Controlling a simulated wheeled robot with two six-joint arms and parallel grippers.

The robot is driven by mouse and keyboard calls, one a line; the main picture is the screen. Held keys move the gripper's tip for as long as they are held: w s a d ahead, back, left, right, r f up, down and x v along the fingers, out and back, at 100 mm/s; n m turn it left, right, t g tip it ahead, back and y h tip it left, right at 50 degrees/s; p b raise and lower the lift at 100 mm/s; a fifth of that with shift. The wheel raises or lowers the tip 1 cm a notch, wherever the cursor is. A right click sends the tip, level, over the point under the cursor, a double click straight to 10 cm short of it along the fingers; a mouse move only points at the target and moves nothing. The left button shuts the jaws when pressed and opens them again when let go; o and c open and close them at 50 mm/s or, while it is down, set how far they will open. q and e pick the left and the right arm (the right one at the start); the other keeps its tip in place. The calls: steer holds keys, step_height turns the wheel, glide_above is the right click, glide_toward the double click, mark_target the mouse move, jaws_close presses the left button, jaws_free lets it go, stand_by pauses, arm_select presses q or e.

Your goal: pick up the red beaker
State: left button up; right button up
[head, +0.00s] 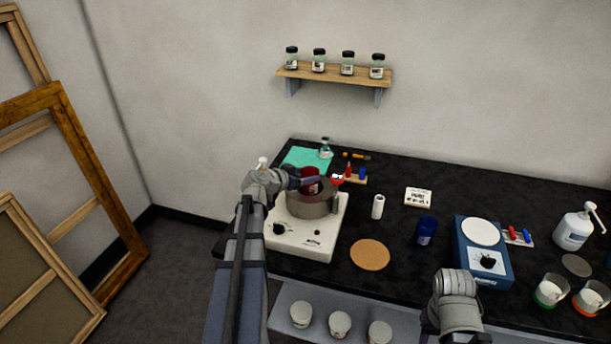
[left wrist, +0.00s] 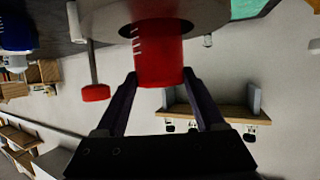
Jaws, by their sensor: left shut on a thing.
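The red beaker (head: 311,176) is at the mouth of a grey pot (head: 312,206), which stands on a white hotplate (head: 297,240). The pot hides the beaker's lower part in the head view. My left gripper (head: 303,183) reaches in from the left and is shut on the beaker. In the left wrist view the red beaker (left wrist: 158,52), with white graduation marks, sits between the two fingers of my left gripper (left wrist: 160,78). Whether the beaker touches the pot floor cannot be told. My right arm shows at the bottom, but its fingers do not.
A cork disc (head: 370,254), a white cylinder (head: 377,206), a dark blue beaker (head: 426,230) and a blue balance (head: 482,258) stand to the right on the black bench. A red-ended handle (left wrist: 96,92) juts beside the pot. A jar shelf (head: 335,75) is on the wall.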

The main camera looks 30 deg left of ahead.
steer(key=shift+r+p, duration=2.25)
steer(key=shift+r, duration=0.4)
